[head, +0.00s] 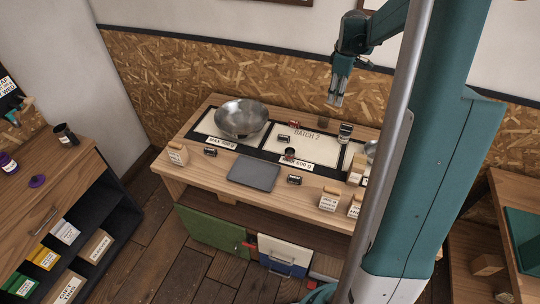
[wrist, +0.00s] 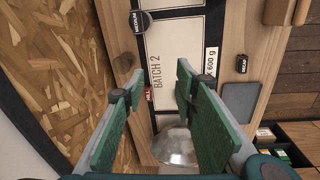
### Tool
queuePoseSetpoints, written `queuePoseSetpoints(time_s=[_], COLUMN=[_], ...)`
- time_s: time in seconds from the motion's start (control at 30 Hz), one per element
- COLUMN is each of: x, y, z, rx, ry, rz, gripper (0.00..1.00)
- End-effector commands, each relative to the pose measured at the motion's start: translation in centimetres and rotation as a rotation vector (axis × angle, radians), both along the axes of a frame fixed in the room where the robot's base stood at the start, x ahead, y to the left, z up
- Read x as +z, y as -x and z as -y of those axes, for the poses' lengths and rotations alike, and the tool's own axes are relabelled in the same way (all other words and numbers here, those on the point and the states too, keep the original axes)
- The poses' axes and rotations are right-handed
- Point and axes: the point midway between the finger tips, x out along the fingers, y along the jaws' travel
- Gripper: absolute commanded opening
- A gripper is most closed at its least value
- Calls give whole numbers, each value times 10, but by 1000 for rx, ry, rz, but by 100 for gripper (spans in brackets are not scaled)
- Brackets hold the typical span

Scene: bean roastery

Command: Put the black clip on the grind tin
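My gripper (head: 335,100) hangs above the back right of the workbench, pointing down. In the wrist view its two green fingers (wrist: 160,80) are spread apart with nothing between them. Small dark pieces with white labels lie on the bench, one on the BATCH 2 panel (head: 283,139), one at front centre (head: 294,180) and one at left (head: 210,152). A dark cylinder labelled MEDIUM (wrist: 141,22) stands right of the panel in the head view (head: 345,131). I cannot tell which of these is the black clip or the grind tin.
A large metal bowl (head: 240,115) stands on the left panel; it also shows in the wrist view (wrist: 174,148). A red labelled piece (head: 293,125) lies at the panel's back edge. A dark grey plate (head: 254,174) lies at the front. Wooden labelled blocks (head: 329,200) stand at the front right.

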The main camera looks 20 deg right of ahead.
Motion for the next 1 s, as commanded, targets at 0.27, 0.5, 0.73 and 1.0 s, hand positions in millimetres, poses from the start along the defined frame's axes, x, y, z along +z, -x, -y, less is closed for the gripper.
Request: queuePoseSetpoints(time_s=[0.27, 0.5, 0.73, 1.0], x=[41, 69, 91, 110], y=[12, 28, 48, 77], z=[-67, -121, -170, -224], rx=[-72, -136, -196, -266], ry=[14, 18, 13, -4], rz=[61, 116, 173, 238], gripper=[29, 29, 29, 29])
